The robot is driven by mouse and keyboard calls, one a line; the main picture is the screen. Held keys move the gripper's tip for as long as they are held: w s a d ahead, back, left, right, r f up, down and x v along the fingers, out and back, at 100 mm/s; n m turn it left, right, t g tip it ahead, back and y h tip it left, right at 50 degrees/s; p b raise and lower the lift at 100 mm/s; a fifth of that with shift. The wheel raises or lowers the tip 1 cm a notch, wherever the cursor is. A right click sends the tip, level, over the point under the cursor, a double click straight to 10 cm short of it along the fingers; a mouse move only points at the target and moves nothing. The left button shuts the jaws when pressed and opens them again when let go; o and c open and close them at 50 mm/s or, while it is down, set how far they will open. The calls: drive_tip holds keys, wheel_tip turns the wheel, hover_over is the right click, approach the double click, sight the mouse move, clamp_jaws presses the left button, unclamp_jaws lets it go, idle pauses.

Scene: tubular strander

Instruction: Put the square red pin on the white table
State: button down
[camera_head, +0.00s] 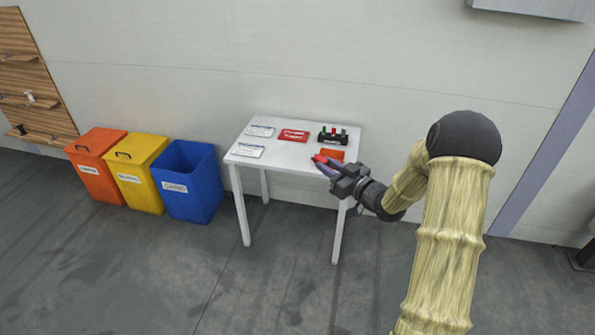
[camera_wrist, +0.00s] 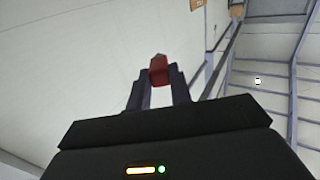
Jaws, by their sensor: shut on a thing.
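My gripper (camera_wrist: 158,85) is shut on the red pin (camera_wrist: 158,68), which sticks out between the fingertips in the wrist view. In the head view the red pin (camera_head: 319,158) shows at the fingertips of my gripper (camera_head: 322,163), at the right front part of the white table (camera_head: 274,163). I cannot tell from these views whether the pin touches the tabletop or is held above it.
Orange (camera_head: 96,165), yellow (camera_head: 138,172) and blue (camera_head: 189,181) bins stand left.

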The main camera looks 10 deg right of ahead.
drive_tip(key=shift+f, duration=0.1)
drive_tip(key=s+f+m+t+h+b, duration=0.1)
drive_tip(key=s+f+m+h, duration=0.1)
drive_tip(key=f, duration=0.7)
drive_tip(key=s+f+m+t+h+b, duration=0.1)
drive_tip(key=f+h, duration=0.4)
drive_tip(key=f, duration=0.5)
drive_tip(key=s+f+m+t+h+b, duration=0.1)
drive_tip(key=s+f+m+h+b, duration=0.1)
drive_tip(key=f, duration=0.8)
drive_tip(key=shift+s+a+f+m+h+b, duration=0.2)
drive_tip(key=shift+s+m+h+b, duration=0.15)
drive_tip(key=shift+s+m+h, duration=0.6)
drive_tip(key=shift+w, duration=0.35)
